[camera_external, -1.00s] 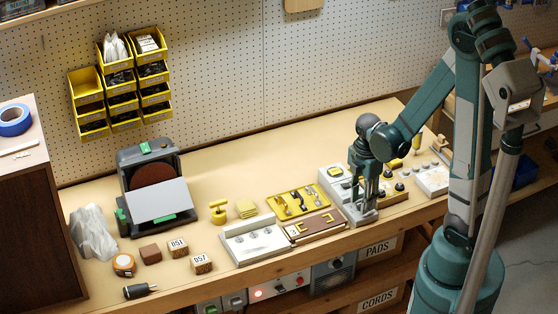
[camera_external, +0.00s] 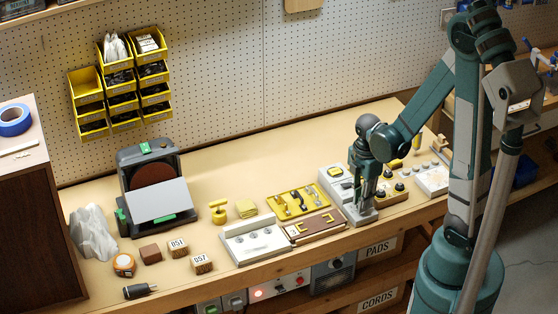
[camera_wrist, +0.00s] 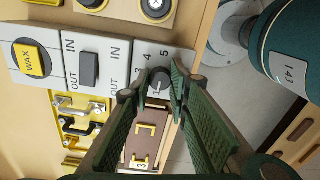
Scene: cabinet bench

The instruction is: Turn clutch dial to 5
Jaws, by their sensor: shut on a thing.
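The clutch dial (camera_wrist: 159,82) is a small dark round knob on a light grey panel (camera_wrist: 178,53) printed with a number scale; 3, 4 and 5 can be made out. My gripper (camera_wrist: 156,80) has its green ribbed fingers closed on the dial, one on each side, in the wrist view. In the external view my gripper (camera_external: 362,207) points down at the panel's front end, and its fingers hide the dial. A light line shows on the knob, but I cannot tell exactly which number it points to.
Beside the dial panel are a dark IN/OUT switch (camera_wrist: 89,69) and a yellow WAX button (camera_wrist: 32,60). A brown board with yellow brackets (camera_external: 313,227) and a yellow hook tray (camera_external: 296,202) lie close to my fingers.

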